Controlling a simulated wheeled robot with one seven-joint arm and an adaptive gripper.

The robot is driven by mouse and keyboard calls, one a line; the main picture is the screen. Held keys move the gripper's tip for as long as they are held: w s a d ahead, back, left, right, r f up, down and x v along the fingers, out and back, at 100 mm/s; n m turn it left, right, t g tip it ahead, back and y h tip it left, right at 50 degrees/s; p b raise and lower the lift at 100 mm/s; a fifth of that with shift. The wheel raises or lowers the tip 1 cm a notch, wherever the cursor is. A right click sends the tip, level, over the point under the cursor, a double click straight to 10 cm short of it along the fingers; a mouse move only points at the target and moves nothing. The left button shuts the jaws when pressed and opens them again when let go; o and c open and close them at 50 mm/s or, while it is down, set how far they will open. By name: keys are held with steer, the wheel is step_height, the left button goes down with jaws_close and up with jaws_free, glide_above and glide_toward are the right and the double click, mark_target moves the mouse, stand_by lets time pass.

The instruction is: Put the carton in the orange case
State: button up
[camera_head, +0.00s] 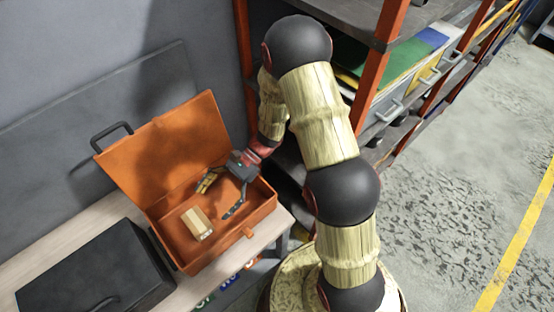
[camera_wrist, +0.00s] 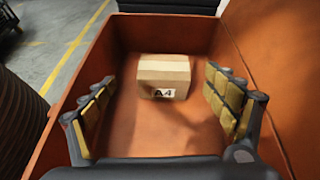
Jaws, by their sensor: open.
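The orange case (camera_head: 247,233) stands open on a bench, its lid tilted up at the back. The carton (camera_head: 197,223) is a small tan box lying inside the case, on its floor. In the wrist view the carton (camera_wrist: 163,75) shows an "A4" label and sits ahead of the fingers, apart from the case walls (camera_wrist: 88,75). My gripper (camera_head: 217,200) is inside or just above the case opening, with fingers spread wide. In the wrist view my gripper (camera_wrist: 160,112) has one finger at each side and nothing between the pads touching the carton.
A closed black case (camera_head: 98,270) lies on the pale bench (camera_head: 60,247) left of the orange case. A shelf rack with orange posts (camera_head: 380,70) stands at the right of the bench, close behind my arm. Open floor (camera_head: 450,190) lies further right.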

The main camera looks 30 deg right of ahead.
steer(key=s+d+r+n+t+h, duration=0.3)
steer(key=d+r, duration=0.3)
steer(key=r, duration=0.3)
steer(key=s+d+r+n+t+h, duration=0.3)
steer(key=s+d+r+n+h, duration=0.2)
steer(key=r, duration=0.5)
steer(key=s+d+r+n+t+h, duration=0.3)
steer(key=s+d+r+n+h, duration=0.1)
steer(key=r, duration=0.5)
steer(key=s+d+n, duration=0.1)
steer(key=d+n, duration=0.1)
steer(key=d, duration=0.1)
steer(key=shift+r, duration=0.4)
steer(key=shift+c, duration=0.2)
